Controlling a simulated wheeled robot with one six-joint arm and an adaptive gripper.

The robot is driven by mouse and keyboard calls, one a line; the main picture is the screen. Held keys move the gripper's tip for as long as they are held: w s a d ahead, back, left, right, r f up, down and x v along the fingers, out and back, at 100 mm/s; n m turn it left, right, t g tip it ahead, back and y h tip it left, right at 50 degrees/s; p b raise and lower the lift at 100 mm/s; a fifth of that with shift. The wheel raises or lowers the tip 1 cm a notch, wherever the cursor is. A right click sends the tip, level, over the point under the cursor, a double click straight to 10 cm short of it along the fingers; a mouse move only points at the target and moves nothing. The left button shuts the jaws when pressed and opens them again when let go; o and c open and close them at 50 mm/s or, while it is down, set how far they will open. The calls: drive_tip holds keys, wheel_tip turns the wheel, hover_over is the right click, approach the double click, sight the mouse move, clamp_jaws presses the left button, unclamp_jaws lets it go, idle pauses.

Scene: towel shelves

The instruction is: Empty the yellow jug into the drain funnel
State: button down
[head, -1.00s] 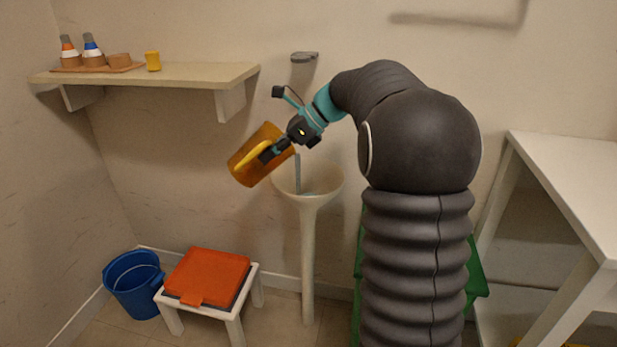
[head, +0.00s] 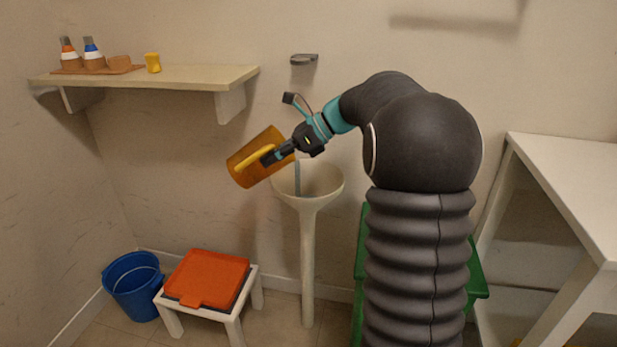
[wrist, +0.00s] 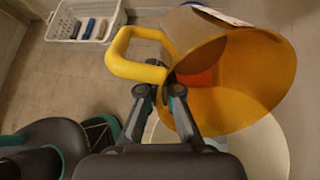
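The yellow jug (head: 250,165), amber and see-through with a yellow handle, is held tipped at the left of the drain funnel (head: 318,190) in the head view. Its mouth faces right, over the funnel's bowl. A thin grey stream (head: 297,178) drops from the mouth into the bowl. My gripper (head: 270,157) is shut on the jug's handle. In the wrist view my gripper's fingers (wrist: 160,95) meet the yellow handle (wrist: 135,55), and the jug's open mouth shows beside them. The funnel's pale rim (wrist: 270,155) lies below. How much is left inside I cannot tell.
A wall shelf (head: 190,75) with bottles and a yellow cup (head: 153,62) is at upper left. A white table (head: 570,190) is at right.

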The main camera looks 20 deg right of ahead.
sight(287, 158)
drive_tip(key=shift+s+d+f+y, duration=0.1)
drive_tip(key=shift+d+f+y, duration=0.15)
drive_tip(key=shift+y, duration=0.45)
drive_tip(key=shift+d+r+t+y+p, duration=0.3)
drive_tip(key=shift+r+y+p, duration=0.25)
drive_tip(key=shift+y, duration=0.25)
idle(0.5)
drive_tip(key=shift+s+d+f+t+y, duration=0.15)
drive_tip(key=shift+d+f+y, duration=0.2)
drive_tip(key=shift+d, duration=0.2)
drive_tip(key=shift+s+d+f+t+y, duration=0.15)
drive_tip(key=shift+d+f+y, duration=0.05)
drive_tip(key=shift+d+y, duration=0.3)
drive_tip(key=shift+s+d+r+t+y+p, duration=0.15)
drive_tip(key=shift+d+y+p, duration=0.1)
drive_tip(key=shift+y+p, duration=0.2)
drive_tip(key=shift+w+d+r+t+y+p, duration=0.1)
drive_tip(key=shift+d+t+y+p, duration=0.1)
drive_tip(key=shift+y+p, duration=0.2)
idle(0.9)
